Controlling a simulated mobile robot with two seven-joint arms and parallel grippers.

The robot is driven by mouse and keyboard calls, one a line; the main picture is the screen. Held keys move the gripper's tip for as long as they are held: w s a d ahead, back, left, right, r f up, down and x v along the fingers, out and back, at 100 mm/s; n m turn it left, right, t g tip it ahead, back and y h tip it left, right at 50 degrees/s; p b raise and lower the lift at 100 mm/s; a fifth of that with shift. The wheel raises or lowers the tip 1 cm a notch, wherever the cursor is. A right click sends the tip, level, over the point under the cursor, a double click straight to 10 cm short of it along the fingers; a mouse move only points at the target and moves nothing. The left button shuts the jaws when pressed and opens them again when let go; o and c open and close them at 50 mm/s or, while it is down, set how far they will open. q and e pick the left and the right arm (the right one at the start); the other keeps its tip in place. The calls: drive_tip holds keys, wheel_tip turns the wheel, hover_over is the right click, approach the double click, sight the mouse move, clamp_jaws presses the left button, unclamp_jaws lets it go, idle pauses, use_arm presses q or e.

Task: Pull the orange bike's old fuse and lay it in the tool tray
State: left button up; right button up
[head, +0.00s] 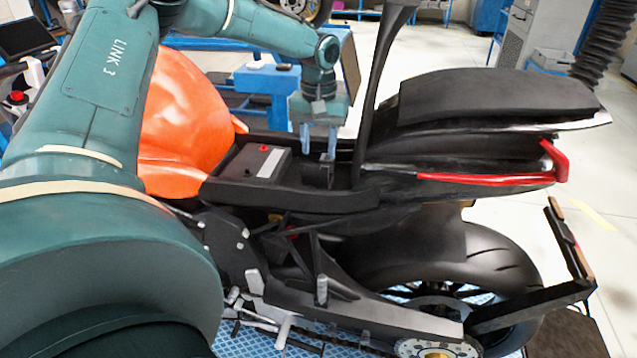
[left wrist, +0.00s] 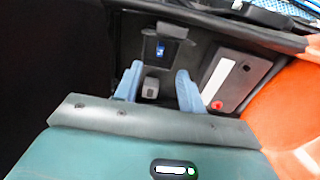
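The orange bike shows in the head view with its orange tank (head: 185,120) and its black seat (head: 490,97) raised. My left gripper (head: 319,152) points down into the open bay under the seat. In the left wrist view its two blue-grey fingers (left wrist: 157,88) are apart. A small blue piece (left wrist: 161,48), seemingly a fuse, sits in a dark holder (left wrist: 166,35) just beyond the fingertips. A small grey block (left wrist: 150,88) shows between the fingers; I cannot tell whether it is touched. My right gripper and the tool tray are not seen.
A black battery (head: 258,165) with a white label and red terminal lies beside the gripper; it also shows in the left wrist view (left wrist: 235,80). The dark seat strut (head: 376,90) rises close to the gripper's right. The rear wheel (head: 490,262) is below.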

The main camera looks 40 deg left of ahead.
use_arm(q)
drive_tip(key=shift+f+b, duration=0.4)
drive_tip(key=shift+f, duration=0.2)
wheel_tip(320, 180, down, 7)
drive_tip(key=b, duration=0.5)
drive_tip(key=shift+r, duration=0.15)
drive_tip(key=shift+f+b, duration=0.3)
drive_tip(key=shift+f, duration=0.3)
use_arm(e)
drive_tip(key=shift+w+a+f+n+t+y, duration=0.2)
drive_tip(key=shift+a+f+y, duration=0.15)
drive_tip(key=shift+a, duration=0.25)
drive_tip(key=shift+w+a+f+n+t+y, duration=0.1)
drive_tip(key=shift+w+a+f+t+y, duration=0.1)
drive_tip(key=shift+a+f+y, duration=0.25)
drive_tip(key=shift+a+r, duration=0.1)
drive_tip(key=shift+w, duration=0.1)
use_arm(q)
drive_tip(key=shift+c, duration=0.4)
clamp_jaws()
